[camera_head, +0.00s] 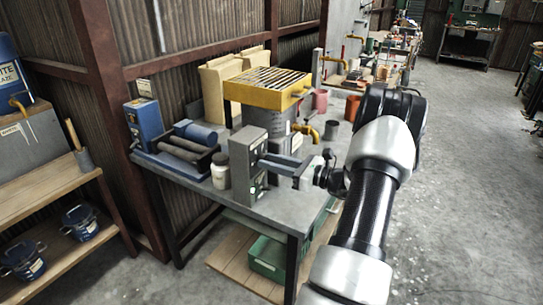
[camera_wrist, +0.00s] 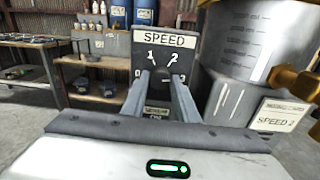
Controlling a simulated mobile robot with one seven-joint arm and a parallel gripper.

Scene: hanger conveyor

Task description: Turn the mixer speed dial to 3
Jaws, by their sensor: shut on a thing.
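The speed control box (camera_head: 248,165) is a grey upright box on the front part of the workbench. In the wrist view its dark panel (camera_wrist: 195,53) carries a SPEED sign, with the marks 0, 1, 2 and 3 around the dial. My gripper (camera_head: 268,163) reaches to the box from the right, and its fingers meet the panel. In the wrist view both fingers of my gripper (camera_wrist: 163,76) close on the dial at the panel's middle. The fingers hide most of the dial, and I cannot tell which number its pointer marks.
A grey mixer drum with a yellow grate (camera_head: 268,84) stands behind the box. A tag (camera_wrist: 279,115) beside it reads SPEED 2. A white jar (camera_head: 220,171) and rollers (camera_head: 186,147) are left of the box. The floor (camera_head: 450,200) at the right is clear.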

